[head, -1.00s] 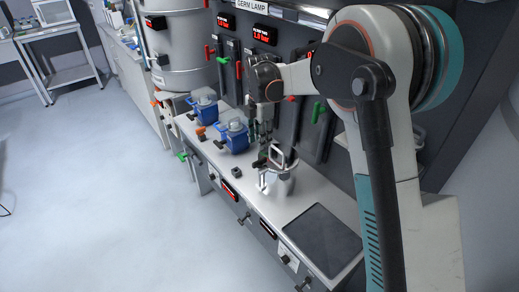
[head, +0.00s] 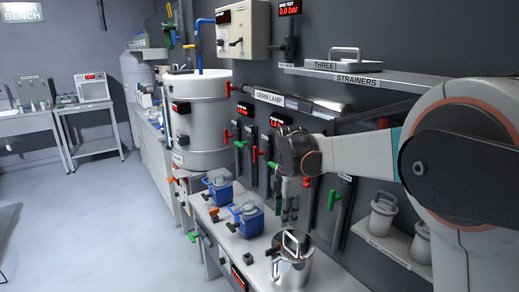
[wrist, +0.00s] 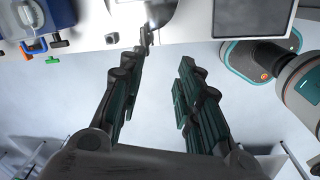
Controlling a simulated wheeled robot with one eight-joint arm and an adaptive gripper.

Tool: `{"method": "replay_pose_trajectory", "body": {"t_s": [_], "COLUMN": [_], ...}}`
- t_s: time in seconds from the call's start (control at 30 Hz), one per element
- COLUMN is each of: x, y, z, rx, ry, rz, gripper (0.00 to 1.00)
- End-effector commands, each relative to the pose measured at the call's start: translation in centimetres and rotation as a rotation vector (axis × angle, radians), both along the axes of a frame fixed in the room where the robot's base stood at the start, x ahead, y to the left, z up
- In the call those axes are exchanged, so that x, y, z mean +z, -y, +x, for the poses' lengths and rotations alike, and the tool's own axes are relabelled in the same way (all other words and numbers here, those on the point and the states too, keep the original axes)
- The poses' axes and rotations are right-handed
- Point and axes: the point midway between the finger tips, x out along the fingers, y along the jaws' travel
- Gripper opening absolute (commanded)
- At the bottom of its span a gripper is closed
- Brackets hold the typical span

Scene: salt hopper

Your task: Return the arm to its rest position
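My arm reaches in from the right of the head view, over the counter. My gripper (head: 290,212) hangs fingers down above the lidded metal canister (head: 292,272). A gap seems to show between them, though depth is hard to judge. In the wrist view my gripper (wrist: 163,62) has its two dark fingers spread, with nothing between them. The pale floor and the counter's front edge show beyond the fingertips.
Two blue pump units (head: 248,220) stand on the counter left of the canister. A large steel tank (head: 202,120) is behind them. Wall levers (head: 334,200) and a strainer shelf (head: 345,78) lie close to my arm. The floor (head: 100,220) at left is clear.

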Motion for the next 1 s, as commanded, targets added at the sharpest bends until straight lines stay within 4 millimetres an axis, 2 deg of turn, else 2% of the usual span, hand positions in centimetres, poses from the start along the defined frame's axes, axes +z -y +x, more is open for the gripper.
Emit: {"method": "replay_pose_trajectory", "body": {"t_s": [0.2, 0.5, 0.77, 1.0], "x": [3.5, 6.4, 7.5, 7.3], "y": [2.4, 5.3, 7.4, 9.0], "z": [-4.3, -10.5, -16.1, -21.2], "rx": [-0.256, -0.604, -0.9, -1.166], "ry": [0.07, 0.158, 0.226, 0.28], "rz": [0.042, 0.124, 0.218, 0.324], "gripper": [0.32, 0.32, 0.32, 0.32]}}
